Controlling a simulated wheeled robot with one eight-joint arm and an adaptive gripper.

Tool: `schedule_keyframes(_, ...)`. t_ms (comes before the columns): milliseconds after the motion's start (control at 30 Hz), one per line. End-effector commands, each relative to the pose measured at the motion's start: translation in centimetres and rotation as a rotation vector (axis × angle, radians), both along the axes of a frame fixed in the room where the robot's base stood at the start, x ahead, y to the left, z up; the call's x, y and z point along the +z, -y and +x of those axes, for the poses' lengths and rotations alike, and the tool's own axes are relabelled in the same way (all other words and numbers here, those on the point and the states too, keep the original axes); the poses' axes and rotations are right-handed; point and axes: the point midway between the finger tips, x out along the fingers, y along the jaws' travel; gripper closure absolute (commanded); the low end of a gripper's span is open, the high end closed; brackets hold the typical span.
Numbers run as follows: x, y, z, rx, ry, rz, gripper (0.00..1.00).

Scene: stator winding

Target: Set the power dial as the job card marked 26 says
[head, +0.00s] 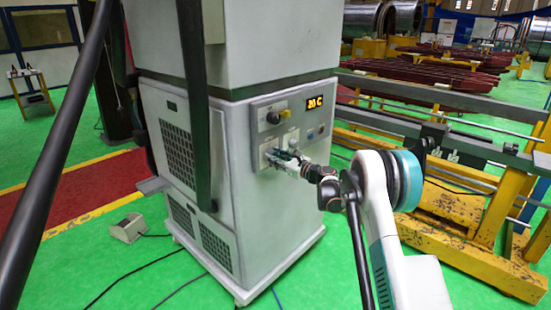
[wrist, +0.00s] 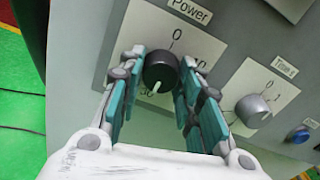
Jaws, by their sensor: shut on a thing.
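The power dial (wrist: 160,72) is a round black knob with a white mark, on a white plate lettered "Power" (wrist: 195,38) in the wrist view. The mark points down and slightly left in the picture. A "0" shows above the knob; the other numbers are partly covered. My gripper (wrist: 160,78) has a teal-padded finger on each side of the knob and is shut on it. In the head view my gripper (head: 276,158) is at the cabinet's front panel and hides the dial. No job card marked 26 can be made out.
A grey "Time" dial (wrist: 253,110) is right of the power dial, with a blue button (wrist: 300,135) beyond. Yellow-framed racks (head: 455,258) stand to the right.

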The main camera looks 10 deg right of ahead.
Motion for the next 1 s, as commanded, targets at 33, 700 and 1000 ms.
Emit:
schedule_keyframes(33,-0.2,0.1,-0.1,0.001,-0.001,-0.003,0.66)
schedule_keyframes(700,0.0,1.7,-2.3,-0.001,0.000,-0.001,0.47)
schedule_keyframes(1000,-0.1,5.3,-7.1,-0.002,0.000,-0.001,0.47)
